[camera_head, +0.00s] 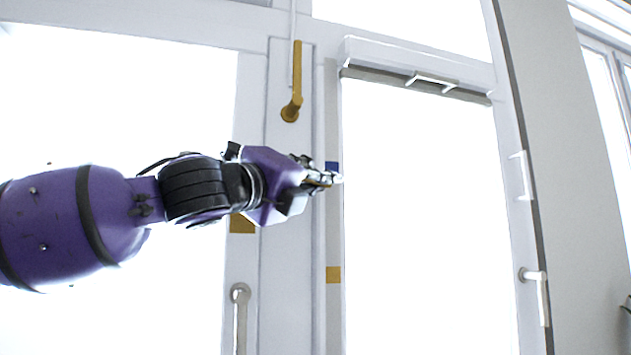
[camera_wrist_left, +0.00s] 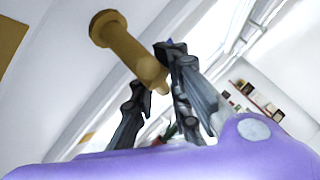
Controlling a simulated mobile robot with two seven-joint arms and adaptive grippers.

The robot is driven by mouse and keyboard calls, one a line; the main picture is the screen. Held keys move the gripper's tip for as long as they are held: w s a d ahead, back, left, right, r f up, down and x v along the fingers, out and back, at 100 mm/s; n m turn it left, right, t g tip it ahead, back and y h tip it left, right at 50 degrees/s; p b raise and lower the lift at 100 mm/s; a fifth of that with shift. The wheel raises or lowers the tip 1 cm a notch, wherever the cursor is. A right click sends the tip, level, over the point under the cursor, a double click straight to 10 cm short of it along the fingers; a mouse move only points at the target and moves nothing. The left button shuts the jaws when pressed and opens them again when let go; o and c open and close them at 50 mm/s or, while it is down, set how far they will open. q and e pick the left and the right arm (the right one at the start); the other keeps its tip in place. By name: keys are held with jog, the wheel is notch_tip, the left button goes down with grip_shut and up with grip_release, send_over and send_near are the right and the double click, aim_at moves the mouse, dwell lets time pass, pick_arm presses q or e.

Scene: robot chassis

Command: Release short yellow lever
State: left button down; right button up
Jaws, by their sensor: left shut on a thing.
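My left gripper (camera_head: 333,178) reaches in from the left to the white door frame and is shut. In the left wrist view, a short yellow lever (camera_wrist_left: 128,49) stands out from a round base on the white frame. Its near end is between the dark fingers of my left gripper (camera_wrist_left: 157,74), which close on it. In the head view my gripper hides most of this lever. My right gripper is not in view.
Another yellow lever (camera_head: 296,85) points up on the frame above my gripper. A white handle (camera_head: 240,294) hangs below my arm. Another white handle (camera_head: 537,280) is at the right.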

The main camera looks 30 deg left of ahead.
pick_arm(q)
jog(key=shift+w+f+n+t+y+b, duration=0.35)
jog(key=shift+w+n+t+b, duration=0.3)
jog(key=shift+n+b, duration=0.35)
jog(key=shift+s+r+t+b, duration=0.2)
jog(key=shift+s+t+b, duration=0.05)
jog(key=shift+b, duration=0.05)
jog(key=shift+s+r, duration=0.3)
jog(key=shift+r, duration=0.1)
jog(key=c, duration=1.7)
grip_release()
jog(key=shift+c, duration=0.2)
jog(key=shift+s+n, duration=0.3)
jog(key=shift+s, duration=0.1)
jog(key=v, duration=1.1)
jog(key=shift+f, duration=0.25)
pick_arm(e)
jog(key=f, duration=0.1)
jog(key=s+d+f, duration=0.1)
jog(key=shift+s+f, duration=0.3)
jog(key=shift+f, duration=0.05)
